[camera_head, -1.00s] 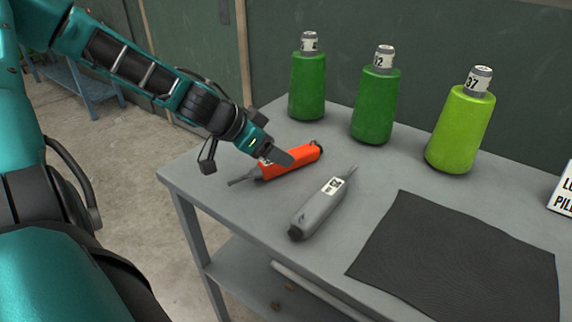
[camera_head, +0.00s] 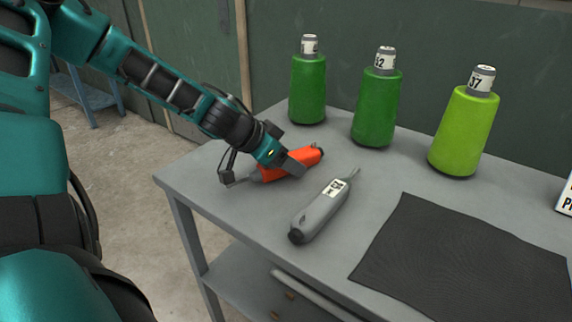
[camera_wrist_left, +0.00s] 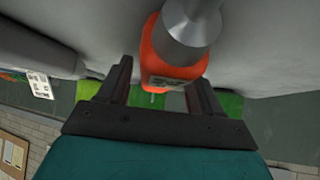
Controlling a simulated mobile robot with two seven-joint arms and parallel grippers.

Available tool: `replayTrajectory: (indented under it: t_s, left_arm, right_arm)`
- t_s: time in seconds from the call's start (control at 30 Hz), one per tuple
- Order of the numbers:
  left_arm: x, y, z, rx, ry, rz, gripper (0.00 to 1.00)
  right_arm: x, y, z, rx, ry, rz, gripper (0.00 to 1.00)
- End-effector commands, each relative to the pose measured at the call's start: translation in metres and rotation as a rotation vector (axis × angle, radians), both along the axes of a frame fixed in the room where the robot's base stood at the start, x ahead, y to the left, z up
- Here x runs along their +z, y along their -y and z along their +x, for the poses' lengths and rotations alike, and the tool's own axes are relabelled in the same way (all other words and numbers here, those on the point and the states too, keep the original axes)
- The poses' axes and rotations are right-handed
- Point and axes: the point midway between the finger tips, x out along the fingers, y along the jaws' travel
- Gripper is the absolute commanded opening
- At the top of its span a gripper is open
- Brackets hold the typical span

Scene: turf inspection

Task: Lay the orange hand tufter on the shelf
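The orange hand tufter (camera_head: 308,157) lies on the grey table near its left end, its thin metal tip pointing left. My left gripper (camera_head: 291,166) is at the tufter, one finger crossing in front of its body. In the left wrist view, the two fingers stand apart and the orange tufter (camera_wrist_left: 172,66) shows between and beyond them, nearer the right finger. The gripper is open; I cannot tell whether a finger touches the tufter. A lower shelf (camera_head: 236,276) shows under the table top. My right gripper is not in view.
A grey hand tufter (camera_head: 318,211) lies close in front of the orange one. Two dark green cones (camera_head: 308,88) (camera_head: 374,112) and a lime green cone (camera_head: 461,132) stand behind. A dark mat (camera_head: 470,255) covers the right front. A rod (camera_head: 318,296) and small brown pieces show below.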

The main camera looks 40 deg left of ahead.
Motion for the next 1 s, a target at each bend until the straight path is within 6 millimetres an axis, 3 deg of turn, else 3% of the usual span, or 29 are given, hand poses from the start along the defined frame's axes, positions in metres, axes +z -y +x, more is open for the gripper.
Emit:
replayTrajectory:
  t_s: [0.07,0.67,1.0]
  left_arm:
    - [0.0000,0.0001,-0.0002,0.000,0.000,0.000,0.57]
    - [-0.0001,0.0001,-0.0003,-0.001,0.000,-0.001,0.00]
    - [0.0048,0.0004,0.0006,-0.001,0.002,0.001,0.00]
  right_arm:
    - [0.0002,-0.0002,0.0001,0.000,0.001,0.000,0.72]
    - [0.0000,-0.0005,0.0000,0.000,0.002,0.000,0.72]
    - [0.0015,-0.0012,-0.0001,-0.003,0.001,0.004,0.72]
